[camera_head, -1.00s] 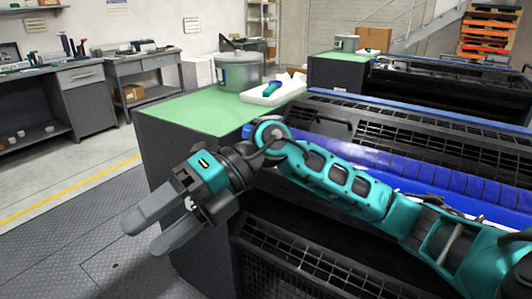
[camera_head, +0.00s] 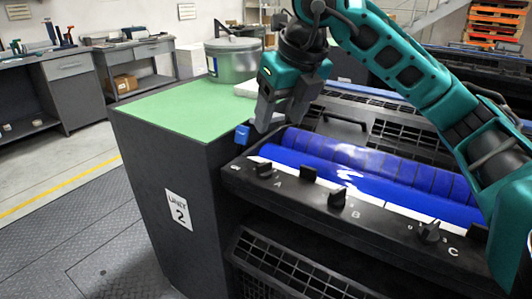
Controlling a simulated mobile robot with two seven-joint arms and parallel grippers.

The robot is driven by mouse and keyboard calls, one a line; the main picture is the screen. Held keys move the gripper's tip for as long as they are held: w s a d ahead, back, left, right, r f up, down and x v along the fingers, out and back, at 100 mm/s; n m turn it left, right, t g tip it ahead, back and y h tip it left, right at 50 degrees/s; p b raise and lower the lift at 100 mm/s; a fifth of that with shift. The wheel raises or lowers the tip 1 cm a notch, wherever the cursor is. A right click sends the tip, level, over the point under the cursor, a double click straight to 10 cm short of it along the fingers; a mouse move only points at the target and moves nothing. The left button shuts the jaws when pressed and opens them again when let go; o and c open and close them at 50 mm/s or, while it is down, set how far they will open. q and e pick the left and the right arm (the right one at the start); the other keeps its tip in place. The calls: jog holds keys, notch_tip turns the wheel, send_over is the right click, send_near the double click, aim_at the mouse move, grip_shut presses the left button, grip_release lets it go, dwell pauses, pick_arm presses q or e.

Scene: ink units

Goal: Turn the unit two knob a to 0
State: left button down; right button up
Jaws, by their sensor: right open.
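Ink unit two (camera_head: 310,222) is the dark machine in front, with a "2" label (camera_head: 179,211) on its side cabinet. Along its black front ledge sit small black knobs. Knob a (camera_head: 263,168) is the leftmost, beside the letter A; the way it points is too small to read. My right gripper (camera_head: 275,116) hangs above and behind knob a, fingers pointing down, open and empty, apart from the knob. My left gripper is not in view.
Blue rollers (camera_head: 370,165) lie behind the ledge. A metal pot (camera_head: 234,62) stands on the green top (camera_head: 175,110).

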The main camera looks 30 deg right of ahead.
aim_at(265, 163)
jog(key=b+x, duration=0.1)
jog(key=x, duration=1)
jog(key=shift+a+f, duration=0.1)
jog(key=shift+f, duration=0.2)
jog(key=shift+w+f, duration=0.15)
jog(key=shift+f, duration=0.35)
jog(key=c, duration=1)
jog(key=shift+c, duration=0.2)
